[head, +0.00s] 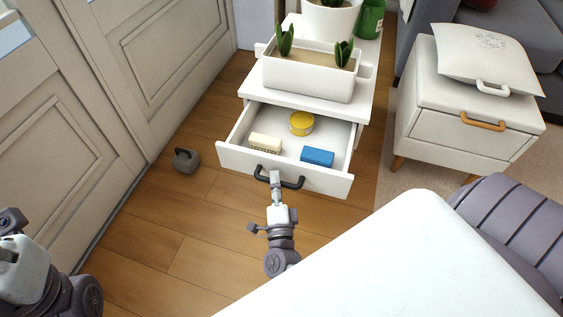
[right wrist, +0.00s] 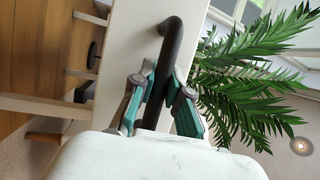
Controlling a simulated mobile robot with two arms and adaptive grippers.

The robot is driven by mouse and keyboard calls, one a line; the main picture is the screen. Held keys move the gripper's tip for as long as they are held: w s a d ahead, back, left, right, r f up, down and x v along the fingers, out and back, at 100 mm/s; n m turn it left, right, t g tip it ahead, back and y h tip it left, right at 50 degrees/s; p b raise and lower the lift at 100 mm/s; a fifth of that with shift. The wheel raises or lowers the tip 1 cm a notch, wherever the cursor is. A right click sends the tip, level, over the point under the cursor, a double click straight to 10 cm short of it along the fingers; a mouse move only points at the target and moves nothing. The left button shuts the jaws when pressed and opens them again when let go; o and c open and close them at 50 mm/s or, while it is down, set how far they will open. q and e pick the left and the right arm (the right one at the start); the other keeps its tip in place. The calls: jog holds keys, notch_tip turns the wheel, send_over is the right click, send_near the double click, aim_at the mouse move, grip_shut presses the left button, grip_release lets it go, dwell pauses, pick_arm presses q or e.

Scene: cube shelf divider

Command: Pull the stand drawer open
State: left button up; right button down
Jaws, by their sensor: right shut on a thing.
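The white stand (head: 317,104) has its drawer (head: 243,162) pulled out, with the inside showing. A black bar handle (head: 293,184) is on the drawer front. My right gripper (head: 276,177) is shut on the handle near its middle. In the right wrist view the handle (right wrist: 173,38) passes between the two teal-and-grey fingers of my right gripper (right wrist: 159,88). In the drawer are a yellow round tin (head: 301,124), a cream block (head: 265,143) and a blue block (head: 317,157). My left arm shows at the lower left edge; its fingertips are out of frame.
A white planter (head: 307,80) stands on the stand, with a white pot (head: 330,17) and green can (head: 370,19) behind. A dark grey weight (head: 186,160) sits on the floor left of the drawer. A white cabinet (head: 463,133) with a cushion (head: 487,58) stands right.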

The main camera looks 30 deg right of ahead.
jog(key=shift+s+a, duration=1.1)
jog(key=shift+a, duration=0.25)
jog(key=c, duration=1.1)
grip_release()
jog(key=shift+c, duration=0.2)
jog(key=v, duration=0.7)
jog(key=shift+s, duration=0.25)
jog(key=shift+a, duration=0.1)
